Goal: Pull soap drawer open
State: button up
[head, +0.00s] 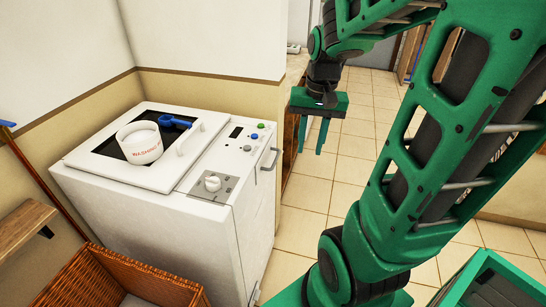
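A white washing machine (150,210) stands against the corner wall at the left. On its narrow front side, near the control panel, is a panel with a grey bar handle (271,159). It looks like the soap drawer and appears shut, though the steep angle makes this hard to judge. My gripper (311,150) hangs in the air to the right of the handle, apart from it. Its two green fingers point down, spread apart, with nothing between them.
A white tub (139,143) and a blue scoop (174,121) sit on the machine's top. A control panel (232,152) has a knob and buttons. A wicker basket (130,285) stands at lower left. Tiled floor (335,180) right of the machine is clear.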

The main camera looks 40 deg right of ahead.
jog(key=m+t+y, duration=0.1)
jog(key=m, duration=0.1)
send_near(275, 161)
jog(key=f, duration=0.5)
jog(key=w+f, duration=0.1)
jog(key=f, duration=0.1)
jog(key=shift+a+f, duration=0.2)
jog(key=shift+a, duration=0.1)
grip_shut()
